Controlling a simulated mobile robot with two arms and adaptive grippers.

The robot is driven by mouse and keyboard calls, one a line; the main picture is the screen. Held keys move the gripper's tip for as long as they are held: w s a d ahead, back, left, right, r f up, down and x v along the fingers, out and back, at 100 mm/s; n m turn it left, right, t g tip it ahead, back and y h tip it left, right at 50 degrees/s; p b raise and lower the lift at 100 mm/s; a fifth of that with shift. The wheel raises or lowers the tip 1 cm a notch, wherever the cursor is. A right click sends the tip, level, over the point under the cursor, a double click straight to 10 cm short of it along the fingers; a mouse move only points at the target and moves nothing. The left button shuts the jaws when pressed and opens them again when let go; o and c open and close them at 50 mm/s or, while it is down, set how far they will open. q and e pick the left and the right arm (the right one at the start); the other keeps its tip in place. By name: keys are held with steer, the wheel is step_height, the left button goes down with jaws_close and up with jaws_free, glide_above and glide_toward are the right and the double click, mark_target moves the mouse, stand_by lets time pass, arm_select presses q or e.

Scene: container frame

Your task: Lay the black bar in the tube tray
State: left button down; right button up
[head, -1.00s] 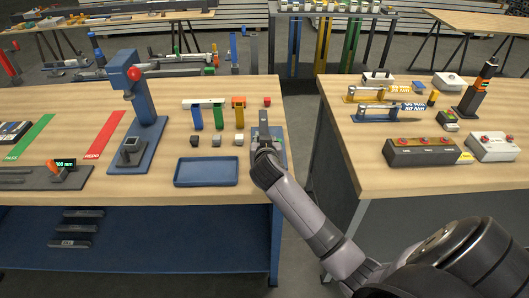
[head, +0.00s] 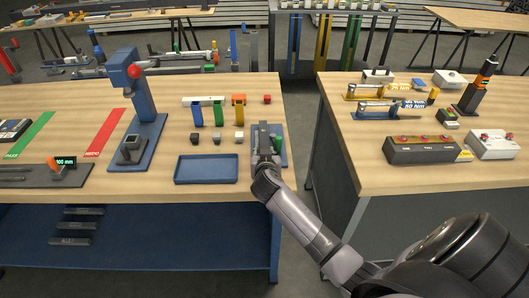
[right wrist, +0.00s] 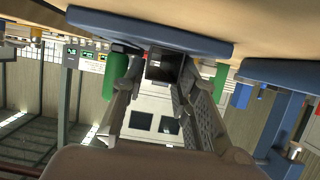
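Several dark bars (head: 78,225) lie on the blue lower shelf under the left workbench. A shallow blue tray (head: 205,180) lies empty near the bench's front edge; I cannot tell whether it is the tube tray. My right gripper (head: 262,135) is at the bench's right end, right of the blue tray, by a blue plate. In the right wrist view, a dark square-ended piece (right wrist: 162,66) shows between the fingers of this gripper (right wrist: 158,72), against a blue plate (right wrist: 150,30) with green parts on either side. I cannot tell whether the fingers touch the piece. My left gripper is out of view.
A blue press (head: 140,115) with a red knob stands left of the tray. Small cubes (head: 217,138) and coloured upright pieces (head: 219,110) stand behind the tray. A gap separates this bench from the right bench, which holds a dark control box (head: 428,150).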

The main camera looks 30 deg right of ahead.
steer(key=o, duration=0.3)
steer(key=shift+o, duration=0.2)
